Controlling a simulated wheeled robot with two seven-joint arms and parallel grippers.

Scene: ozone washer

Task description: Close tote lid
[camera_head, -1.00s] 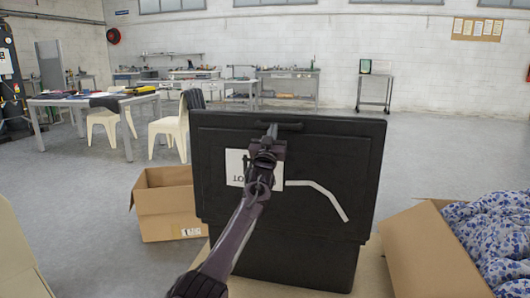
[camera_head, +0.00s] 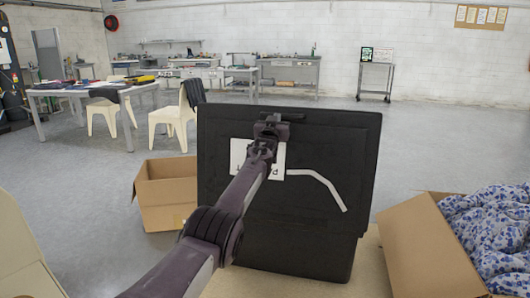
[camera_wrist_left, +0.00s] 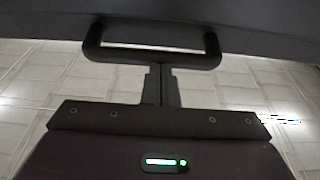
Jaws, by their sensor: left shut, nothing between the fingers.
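The black tote (camera_head: 305,255) stands in the middle of the head view. Its black lid (camera_head: 335,155) stands raised and nearly upright, its face with a white label (camera_head: 241,152) and a pale bent strip (camera_head: 322,182) toward me. A dark handle (camera_head: 291,116) is at the lid's top edge; it shows as a loop in the left wrist view (camera_wrist_left: 185,58). My left gripper (camera_head: 271,120) is at this handle, shut and empty. In the left wrist view its fingers (camera_wrist_left: 160,75) reach the handle's bar; I cannot tell whether they touch it. My right gripper is not in view.
An open cardboard box (camera_head: 165,190) is left of the tote. Another box (camera_head: 425,250) with blue-patterned cloth (camera_head: 495,225) is close on the right. A table (camera_head: 95,95) and chairs (camera_head: 178,120) stand farther back left. The floor behind the tote is largely clear.

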